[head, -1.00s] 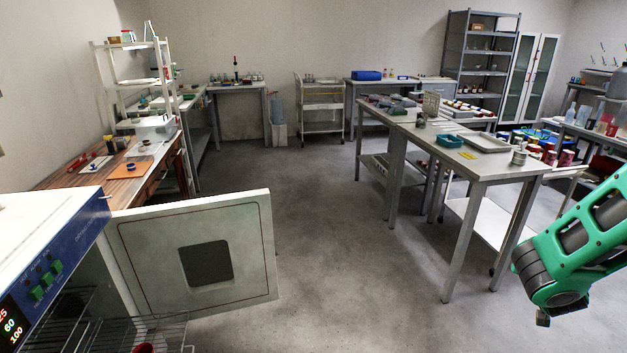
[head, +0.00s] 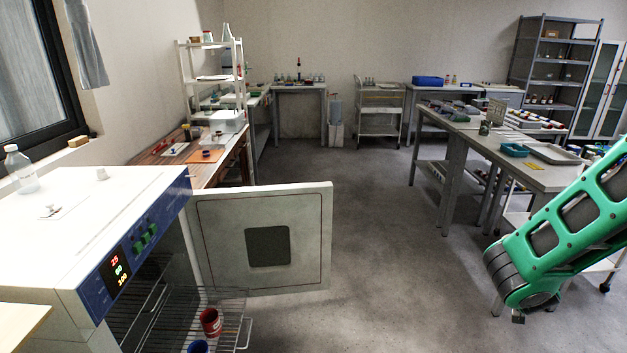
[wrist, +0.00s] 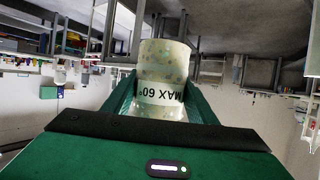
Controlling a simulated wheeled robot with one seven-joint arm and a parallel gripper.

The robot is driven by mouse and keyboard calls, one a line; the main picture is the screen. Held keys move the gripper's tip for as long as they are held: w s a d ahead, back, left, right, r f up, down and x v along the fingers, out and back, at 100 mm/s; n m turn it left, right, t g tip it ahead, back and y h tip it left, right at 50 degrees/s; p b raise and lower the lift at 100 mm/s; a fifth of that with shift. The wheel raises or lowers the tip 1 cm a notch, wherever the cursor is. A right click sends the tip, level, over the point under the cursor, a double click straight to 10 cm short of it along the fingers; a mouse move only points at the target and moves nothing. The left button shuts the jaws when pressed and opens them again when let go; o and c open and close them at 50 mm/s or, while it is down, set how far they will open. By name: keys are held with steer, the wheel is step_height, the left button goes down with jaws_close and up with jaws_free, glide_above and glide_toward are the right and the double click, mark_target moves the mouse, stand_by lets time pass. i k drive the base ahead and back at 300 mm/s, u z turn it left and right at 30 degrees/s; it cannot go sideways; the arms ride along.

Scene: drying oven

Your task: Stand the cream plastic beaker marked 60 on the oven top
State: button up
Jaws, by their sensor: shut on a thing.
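The cream plastic beaker (wrist: 163,62) shows upside down in the wrist view, with "MAX 60°" printed on its band. My gripper (wrist: 163,100) is shut on the beaker, one green finger on each side. The gripper and beaker are out of the head view, where only my green arm (head: 560,240) shows at the right. The drying oven's white top (head: 90,235) is at the left of the head view.
The oven door (head: 310,235) stands open to the right. Wire racks inside hold a red container (head: 211,322) and a blue one (head: 198,346). A wooden surface (head: 18,325) meets the oven's near left corner. The front and middle of the oven top are bare. The central floor is clear.

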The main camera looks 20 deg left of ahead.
mark_target(91, 229)
steer(key=u, duration=1.3)
